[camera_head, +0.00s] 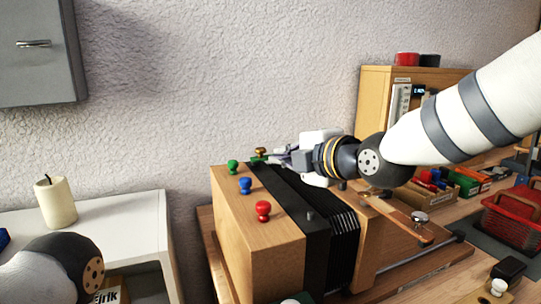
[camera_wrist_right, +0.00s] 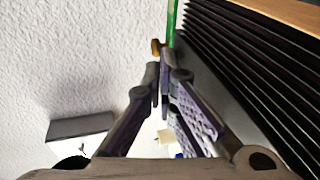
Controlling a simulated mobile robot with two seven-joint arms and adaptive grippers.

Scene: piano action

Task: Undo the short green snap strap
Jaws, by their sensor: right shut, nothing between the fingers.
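The short green strap (camera_wrist_right: 172,22) shows as a narrow upright band at the top of the right wrist view, next to the black bellows (camera_wrist_right: 245,70). A brass-coloured knob (camera_wrist_right: 157,47) sits at its lower end. In the head view that knob (camera_head: 260,151) is at the far end of the wooden box (camera_head: 262,250), with a bit of green (camera_head: 257,160) below it. My right gripper (camera_head: 272,156) is shut and empty, its fingertips (camera_wrist_right: 164,65) close to the knob and strap; I cannot tell whether they touch. My left gripper is not in view; only part of that arm shows.
Green (camera_head: 233,167), blue (camera_head: 245,185) and red (camera_head: 263,210) knobs stand on the box. A white shelf (camera_head: 130,225) with a candle (camera_head: 57,202) is at left. A red basket (camera_head: 513,215) and small bins are at right. The wall is close behind.

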